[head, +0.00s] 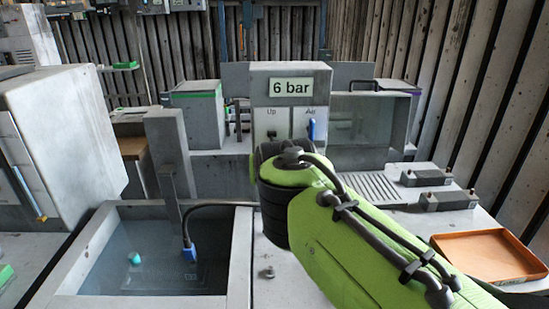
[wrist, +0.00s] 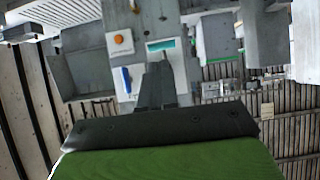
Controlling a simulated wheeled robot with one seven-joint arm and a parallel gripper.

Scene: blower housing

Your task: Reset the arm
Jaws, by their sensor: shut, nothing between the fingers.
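My arm (head: 350,250) is the green limb with black cables, reaching from the lower right toward the grey panel in the head view. Its gripper end is hidden behind the arm there. In the wrist view my gripper (wrist: 157,75) shows as dark fingers pressed together, with nothing between them. The grey panel (head: 290,75) carries a "6 bar" sign, with the labels "Up" and "Air" below. A blue lever (head: 312,130) sits under "Air"; it also shows in the wrist view (wrist: 126,80), left of my fingers.
A sunken water tank (head: 240,255) is at the lower left, with a blue connector (head: 189,253) on a black hose and a teal ball (head: 134,258). A clear-fronted box (head: 358,118) stands right of the panel. An orange tray (head: 490,257) lies at the right.

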